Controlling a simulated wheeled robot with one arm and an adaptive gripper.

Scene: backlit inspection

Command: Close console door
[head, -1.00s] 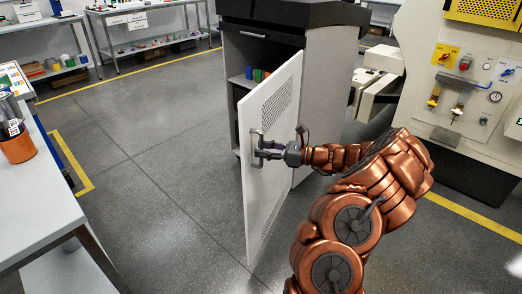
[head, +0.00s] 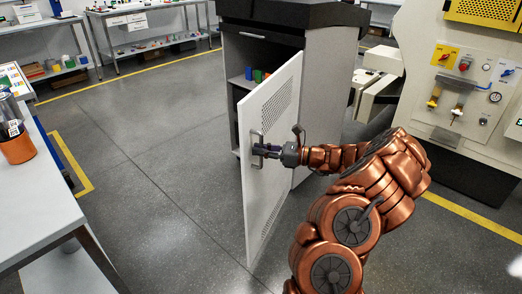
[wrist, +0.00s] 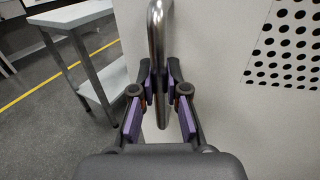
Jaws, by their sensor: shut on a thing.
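The console (head: 327,68) is a grey cabinet with a dark top. Its white door (head: 270,190) with perforated panels stands wide open, swung out toward me. Inside, a shelf with small coloured items shows. The metal bar handle (head: 256,150) is on the door's free edge side; it also shows in the wrist view (wrist: 156,40), upright. My gripper (head: 262,150) is at the handle. In the wrist view its two fingers (wrist: 159,88) are closed around the bar, one on each side. The door's hinges are not clear to see.
A machine with a control panel (head: 468,85) stands at right. Shelved benches (head: 150,25) are at the back. The grey floor left of the door is clear.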

